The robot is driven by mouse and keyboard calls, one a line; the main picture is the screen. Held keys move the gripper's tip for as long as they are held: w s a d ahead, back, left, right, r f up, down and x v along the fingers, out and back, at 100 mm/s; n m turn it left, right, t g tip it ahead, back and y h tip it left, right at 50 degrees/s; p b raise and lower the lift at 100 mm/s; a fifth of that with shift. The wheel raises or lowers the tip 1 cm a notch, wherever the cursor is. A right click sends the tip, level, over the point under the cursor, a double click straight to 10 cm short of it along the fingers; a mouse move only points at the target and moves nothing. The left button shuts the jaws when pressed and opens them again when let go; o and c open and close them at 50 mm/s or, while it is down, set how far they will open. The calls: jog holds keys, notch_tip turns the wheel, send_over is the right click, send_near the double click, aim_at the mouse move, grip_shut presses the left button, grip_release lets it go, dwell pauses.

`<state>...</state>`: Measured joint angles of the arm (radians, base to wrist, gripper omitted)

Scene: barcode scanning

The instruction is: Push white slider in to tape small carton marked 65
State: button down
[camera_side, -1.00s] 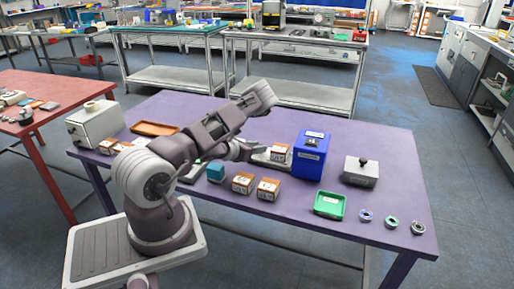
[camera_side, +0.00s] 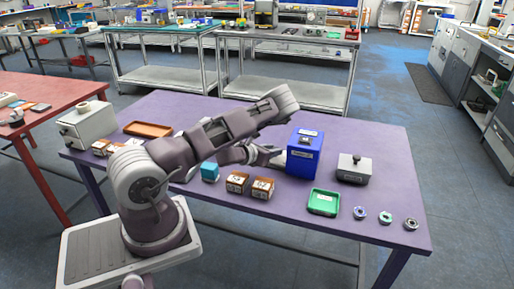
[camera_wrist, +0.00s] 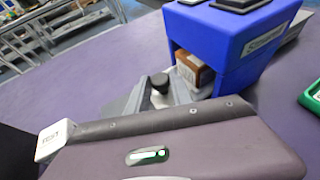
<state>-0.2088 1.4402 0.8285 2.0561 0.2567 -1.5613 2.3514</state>
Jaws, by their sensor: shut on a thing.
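The blue housing (camera_side: 304,155) stands on the purple table; its label is hard to read. In the wrist view, a small brown carton with a pale top (camera_wrist: 193,70) sits in the opening of the blue housing (camera_wrist: 235,35); any number on it cannot be read. A pale slider (camera_wrist: 181,92) runs up to the carton, with a dark knob (camera_wrist: 159,81) on it. My gripper (camera_wrist: 158,92) is shut on the knob; its fingers partly hide the slider. In the side view, my gripper (camera_side: 262,156) is just left of the housing, and the carton is hidden.
Two cartons (camera_side: 237,182) (camera_side: 262,188) and a teal block (camera_side: 209,172) stand in front of my arm. A green tray (camera_side: 323,202), a grey block with a knob (camera_side: 354,169) and several small rings (camera_side: 385,217) lie to the right. An orange tray (camera_side: 148,129) lies at the back left.

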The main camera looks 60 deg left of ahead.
jog(key=shift+w+d, duration=0.8)
jog(key=shift+w, duration=0.05)
jog(key=c, duration=1.2)
grip_release()
jog(key=shift+o, duration=0.2)
jog(key=shift+s, duration=0.1)
jog(key=v, duration=0.7)
jog(key=shift+r, duration=0.1)
